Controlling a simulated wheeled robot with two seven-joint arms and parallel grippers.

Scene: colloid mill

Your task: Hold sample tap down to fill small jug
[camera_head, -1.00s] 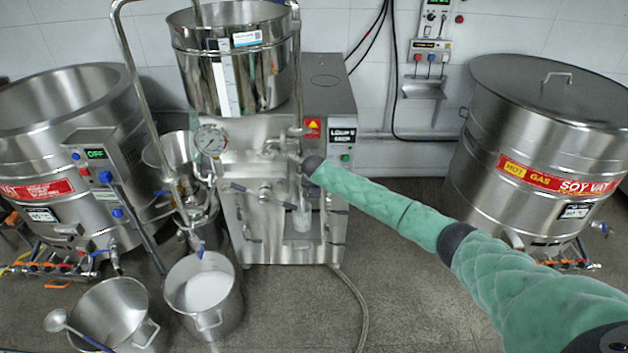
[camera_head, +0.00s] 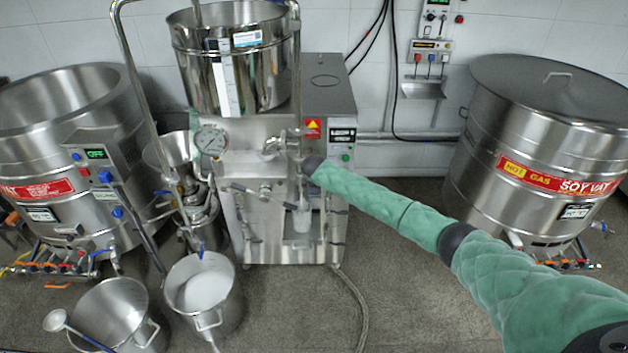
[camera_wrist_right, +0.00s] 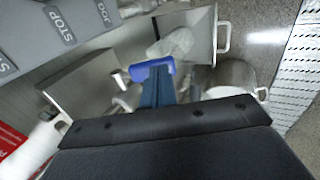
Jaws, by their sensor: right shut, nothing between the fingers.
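The steel colloid mill (camera_head: 260,220) stands at the middle of the head view. The small jug (camera_head: 302,218) is a pale see-through vessel low on the mill's front; it also shows in the right wrist view (camera_wrist_right: 177,43). The blue sample tap handle (camera_wrist_right: 150,70) lies across the fingertips in the right wrist view. My right gripper (camera_wrist_right: 156,85) is shut and empty, with its tips at the blue handle; I cannot tell whether they press on it. In the head view my arm's end hides the gripper and tap. The jug's fill level is unclear. My left gripper is not in view.
A large open steel vat (camera_head: 60,130) stands left and a lidded soy vat (camera_head: 550,140) right. A pot of white liquid (camera_head: 205,290) and an empty pot (camera_head: 110,310) with a ladle stand on the floor. A hopper (camera_head: 235,70) tops the mill.

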